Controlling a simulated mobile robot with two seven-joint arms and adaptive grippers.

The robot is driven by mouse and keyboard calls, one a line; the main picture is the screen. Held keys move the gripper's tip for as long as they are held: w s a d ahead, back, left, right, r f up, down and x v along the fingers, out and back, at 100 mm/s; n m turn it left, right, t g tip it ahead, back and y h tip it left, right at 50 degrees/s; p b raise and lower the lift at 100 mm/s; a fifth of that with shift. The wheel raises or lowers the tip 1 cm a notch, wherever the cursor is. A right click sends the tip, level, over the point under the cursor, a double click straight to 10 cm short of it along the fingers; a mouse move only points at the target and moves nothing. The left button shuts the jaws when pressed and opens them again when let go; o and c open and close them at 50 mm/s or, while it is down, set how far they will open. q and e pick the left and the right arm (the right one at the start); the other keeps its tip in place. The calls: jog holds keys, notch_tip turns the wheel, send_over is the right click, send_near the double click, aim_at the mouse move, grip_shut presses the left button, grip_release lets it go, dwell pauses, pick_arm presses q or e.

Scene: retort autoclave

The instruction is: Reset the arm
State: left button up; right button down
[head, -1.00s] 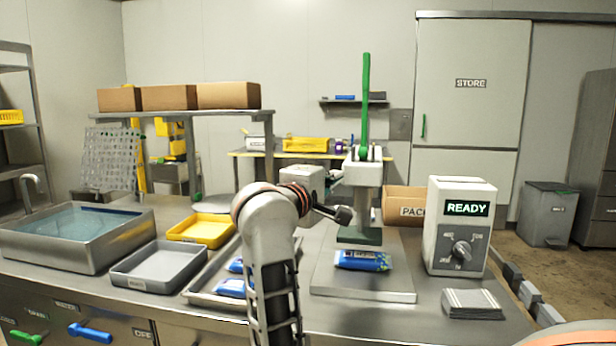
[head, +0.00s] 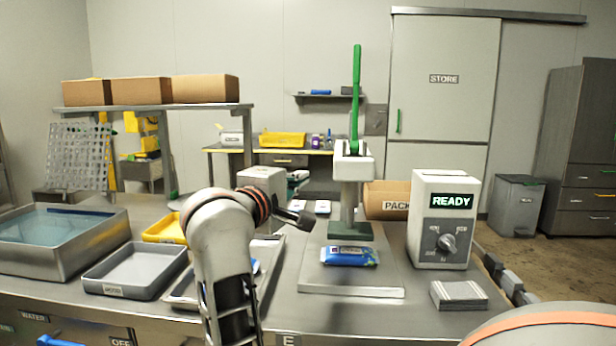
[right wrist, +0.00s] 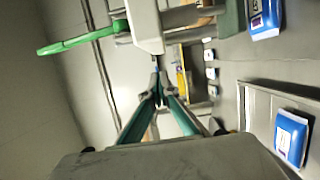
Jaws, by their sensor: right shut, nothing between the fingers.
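My right gripper (head: 303,218) is shut and empty, in the air left of the lever press. It points to the right in the head view. In the right wrist view its fingers (right wrist: 160,82) meet at the tips with nothing between them. The arm behind it partly hides the metal tray (head: 270,268). My left gripper is not in view.
The lever press (head: 349,195) has its green lever upright. A blue pouch (head: 349,256) lies on its base plate. The control box (head: 442,220) reads READY. A grey tray (head: 135,270) and water-filled sink (head: 55,240) are at left.

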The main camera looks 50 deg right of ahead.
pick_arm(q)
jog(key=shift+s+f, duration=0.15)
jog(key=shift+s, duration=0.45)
pick_arm(e)
jog(key=s+v, duration=0.1)
jog(key=v, duration=0.6)
jog(key=shift+s+r, duration=0.3)
